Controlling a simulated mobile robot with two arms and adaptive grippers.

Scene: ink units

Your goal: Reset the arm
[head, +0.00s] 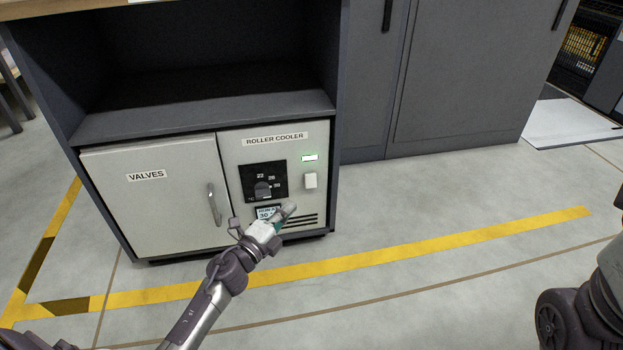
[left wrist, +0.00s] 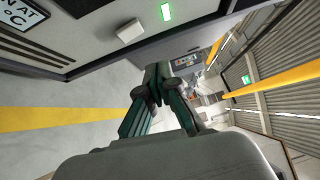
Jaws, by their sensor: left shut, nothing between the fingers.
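My left arm reaches up from the bottom of the head view. Its gripper (head: 286,212) is in front of the lower part of the roller cooler panel (head: 232,150). In the left wrist view the dark green fingers of the left gripper (left wrist: 158,72) come together at their tips, shut and empty. My right gripper is out of view.
A closed door marked VALVES (head: 150,205) with a vertical handle (head: 214,204) is left of the panel. Dark grey cabinets (head: 460,80) stand to the right. Yellow tape (head: 430,247) marks the floor, which is clear in front of the cabinets.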

